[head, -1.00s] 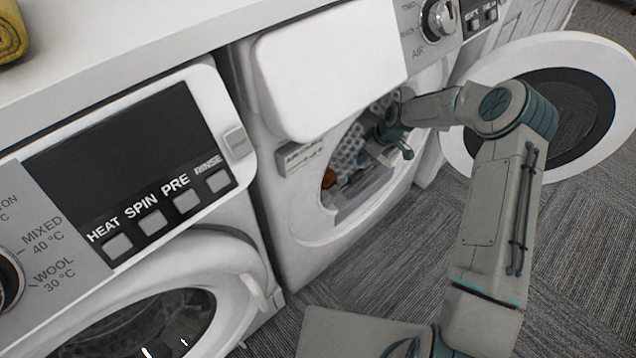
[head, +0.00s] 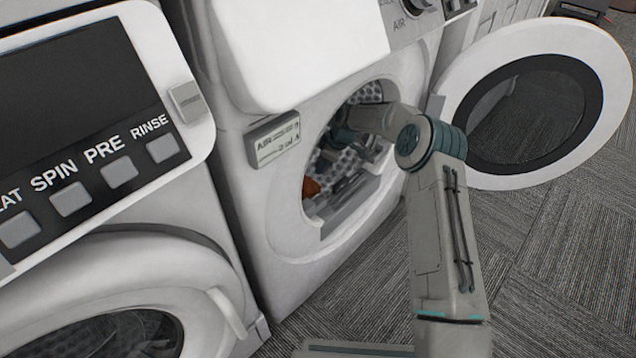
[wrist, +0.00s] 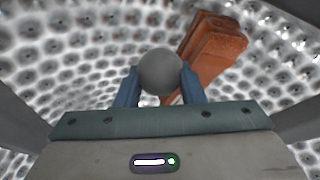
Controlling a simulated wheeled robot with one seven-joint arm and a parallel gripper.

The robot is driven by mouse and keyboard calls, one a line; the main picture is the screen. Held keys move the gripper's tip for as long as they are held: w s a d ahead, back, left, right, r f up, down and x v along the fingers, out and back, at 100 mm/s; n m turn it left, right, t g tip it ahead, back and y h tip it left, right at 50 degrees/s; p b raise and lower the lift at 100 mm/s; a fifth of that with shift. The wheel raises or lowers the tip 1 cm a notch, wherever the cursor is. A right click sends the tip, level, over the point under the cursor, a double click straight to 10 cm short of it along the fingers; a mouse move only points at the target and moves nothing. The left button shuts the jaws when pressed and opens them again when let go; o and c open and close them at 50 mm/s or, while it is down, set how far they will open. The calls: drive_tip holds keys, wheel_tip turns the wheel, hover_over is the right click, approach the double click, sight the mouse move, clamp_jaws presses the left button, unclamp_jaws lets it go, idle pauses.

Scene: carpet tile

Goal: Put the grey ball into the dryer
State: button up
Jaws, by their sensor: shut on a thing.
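In the wrist view, my gripper (wrist: 160,84) is shut on the grey ball (wrist: 160,70), with one blue finger on each side of it. The perforated metal drum wall of the dryer (wrist: 70,55) surrounds it. In the head view, my arm reaches through the round opening of the dryer (head: 285,205), and the gripper end is inside the drum. The ball cannot be made out in the head view. The dryer door (head: 590,110) stands wide open to the right.
A reddish-brown block-like object (wrist: 214,45) lies in the drum just beyond the ball; it shows at the opening's lower left in the head view (head: 311,187). A washing machine (head: 110,200) stands to the left. Carpet floor (head: 540,250) is clear at right.

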wheel_tip(320, 180, down, 6)
drive_tip(key=b, duration=0.2)
drive_tip(key=shift+f+b, duration=0.2)
drive_tip(key=shift+b, duration=0.1)
drive_tip(key=shift+r, duration=0.1)
drive_tip(key=o, duration=0.7)
drive_tip(key=shift+o, duration=0.2)
drive_tip(key=p+v, duration=0.5)
drive_tip(key=v, duration=0.7)
